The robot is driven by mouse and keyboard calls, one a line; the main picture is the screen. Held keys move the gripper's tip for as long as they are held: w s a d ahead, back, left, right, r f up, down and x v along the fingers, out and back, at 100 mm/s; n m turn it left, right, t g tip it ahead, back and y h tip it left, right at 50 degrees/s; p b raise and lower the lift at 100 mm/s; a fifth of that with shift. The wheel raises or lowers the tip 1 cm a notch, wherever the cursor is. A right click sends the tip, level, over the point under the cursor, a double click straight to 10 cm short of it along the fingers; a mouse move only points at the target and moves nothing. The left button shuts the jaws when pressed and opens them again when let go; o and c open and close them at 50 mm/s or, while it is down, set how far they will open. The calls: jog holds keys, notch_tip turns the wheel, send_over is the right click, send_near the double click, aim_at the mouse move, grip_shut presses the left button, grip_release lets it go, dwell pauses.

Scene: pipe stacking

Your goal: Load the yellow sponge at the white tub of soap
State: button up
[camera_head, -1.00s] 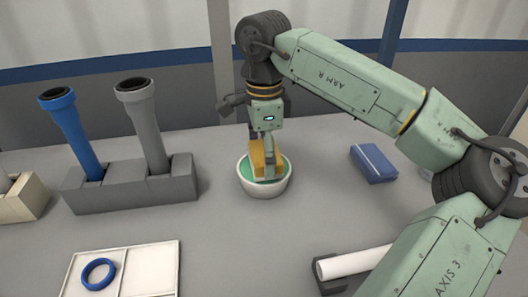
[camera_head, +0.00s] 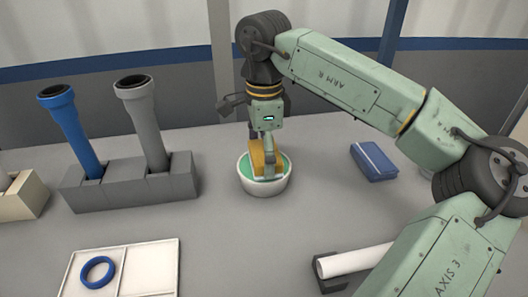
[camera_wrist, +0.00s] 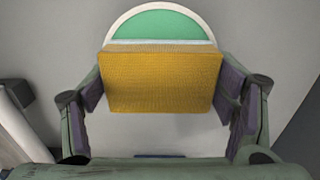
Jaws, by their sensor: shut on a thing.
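The yellow sponge (camera_head: 257,157) is held in my gripper (camera_head: 262,150) over the white tub (camera_head: 265,190), which holds green soap (camera_head: 277,163). In the wrist view the sponge (camera_wrist: 162,80) sits between the two dark finger pads, with my gripper (camera_wrist: 162,90) shut on it. The tub's rim and green soap (camera_wrist: 160,24) show beyond the sponge. The sponge's lower end appears to be inside the tub's rim; whether it touches the soap is hard to tell.
A grey block (camera_head: 130,185) holds a blue pipe (camera_head: 70,130) and a grey pipe (camera_head: 145,120) at left. A blue box (camera_head: 373,162) lies right of the tub. A white tray (camera_head: 135,262) with a blue ring (camera_head: 98,272) and a white pipe (camera_head: 355,260) lie in front.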

dwell(0.3)
jog(key=shift+r+p, duration=2.65)
jog(key=shift+r, duration=0.85)
